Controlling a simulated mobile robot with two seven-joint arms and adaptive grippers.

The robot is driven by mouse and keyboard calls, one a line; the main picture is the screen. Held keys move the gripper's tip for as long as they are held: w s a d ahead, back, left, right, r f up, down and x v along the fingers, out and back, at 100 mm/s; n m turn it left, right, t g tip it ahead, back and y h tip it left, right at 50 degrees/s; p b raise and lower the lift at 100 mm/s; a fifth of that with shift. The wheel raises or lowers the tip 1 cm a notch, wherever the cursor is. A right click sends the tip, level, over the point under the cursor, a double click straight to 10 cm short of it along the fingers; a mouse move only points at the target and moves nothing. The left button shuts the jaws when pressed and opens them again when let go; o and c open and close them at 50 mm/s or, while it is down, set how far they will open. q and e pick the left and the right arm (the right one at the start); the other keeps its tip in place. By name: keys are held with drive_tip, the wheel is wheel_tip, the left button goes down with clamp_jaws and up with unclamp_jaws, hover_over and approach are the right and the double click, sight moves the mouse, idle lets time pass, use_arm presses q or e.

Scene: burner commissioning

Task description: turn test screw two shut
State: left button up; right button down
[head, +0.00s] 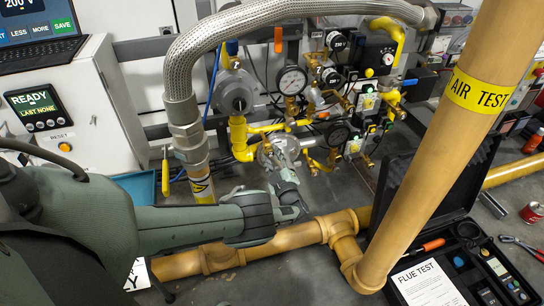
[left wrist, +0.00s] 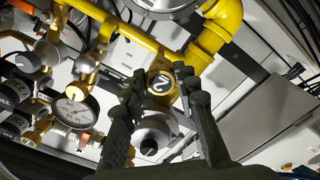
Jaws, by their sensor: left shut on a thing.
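Test screw two (left wrist: 161,84) is a round brass piece marked 2 in the left wrist view, below the yellow pipe. My left gripper (left wrist: 160,78) has its two dark fingers on either side of it, shut on it. A round grey-white part (left wrist: 152,138) shows between the fingers nearer the palm. In the head view my left gripper (head: 284,178) reaches in from the left, just below the grey valve body (head: 280,150) on the yellow gas line. The screw itself is hidden or too small to make out there. My right gripper is in neither view.
A thick tan pipe (head: 424,160) labelled AIR TEST stands at right. A braided hose (head: 240,26) arches over the yellow pipework (head: 240,140). Dial gauges (head: 292,80) sit right of the gripper. A tan floor pipe (head: 290,237) runs below my arm. An open black case (head: 467,240) lies lower right.

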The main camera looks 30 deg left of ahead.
use_arm(q)
drive_tip(key=o, duration=1.2)
drive_tip(key=shift+c, duration=0.2)
